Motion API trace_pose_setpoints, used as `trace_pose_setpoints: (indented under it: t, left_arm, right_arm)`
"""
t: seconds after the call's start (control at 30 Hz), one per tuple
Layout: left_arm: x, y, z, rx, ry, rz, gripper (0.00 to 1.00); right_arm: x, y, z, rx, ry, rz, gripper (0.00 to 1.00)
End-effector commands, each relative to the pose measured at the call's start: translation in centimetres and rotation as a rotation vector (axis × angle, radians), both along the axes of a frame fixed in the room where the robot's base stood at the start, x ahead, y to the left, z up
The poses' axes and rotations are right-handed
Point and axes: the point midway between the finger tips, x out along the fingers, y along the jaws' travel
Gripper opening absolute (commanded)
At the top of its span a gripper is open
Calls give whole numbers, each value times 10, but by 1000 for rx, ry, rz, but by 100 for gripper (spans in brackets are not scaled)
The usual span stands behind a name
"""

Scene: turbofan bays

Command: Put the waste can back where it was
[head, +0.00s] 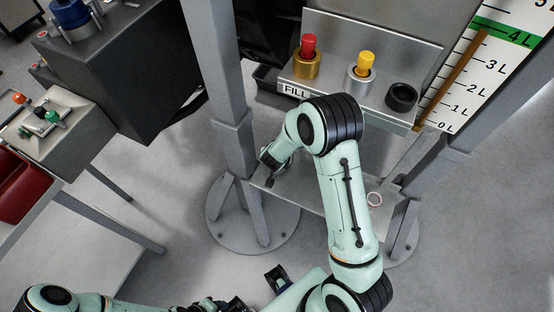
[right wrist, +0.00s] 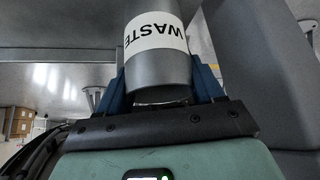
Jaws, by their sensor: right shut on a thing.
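In the right wrist view, the waste can (right wrist: 158,75) is a grey cylinder with a white label reading WASTE, upside down in the picture. The blue fingers of my right gripper (right wrist: 160,92) are on both sides of it, shut on it. In the head view, my right arm reaches over the lower shelf (head: 318,192) of the stand. Its wrist (head: 276,154) is at the shelf's left end, and the can is hidden there. My left gripper (head: 278,277) shows only in part at the bottom, and its opening is unclear.
Above the lower shelf, the FILL panel (head: 296,91) bears a red-topped holder (head: 307,60), a yellow-topped holder (head: 362,70) and an empty black ring (head: 401,97). Grey posts (head: 228,110) flank the shelf.

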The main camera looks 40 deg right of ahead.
Motion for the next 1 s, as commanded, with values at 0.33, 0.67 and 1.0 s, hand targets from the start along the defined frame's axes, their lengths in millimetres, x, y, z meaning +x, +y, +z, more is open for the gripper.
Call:
trace_pose_setpoints:
  t: [0.33,0.67,1.0]
  left_arm:
    - [-6,0,-12,0,7,0,43]
    - [-6,0,-14,0,8,0,43]
    - [-5,0,-11,0,7,0,43]
  right_arm:
    - [0,0,-25,0,0,0,24]
    - [-1,0,-29,0,2,0,92]
    - [-1,1,-23,1,1,0,92]
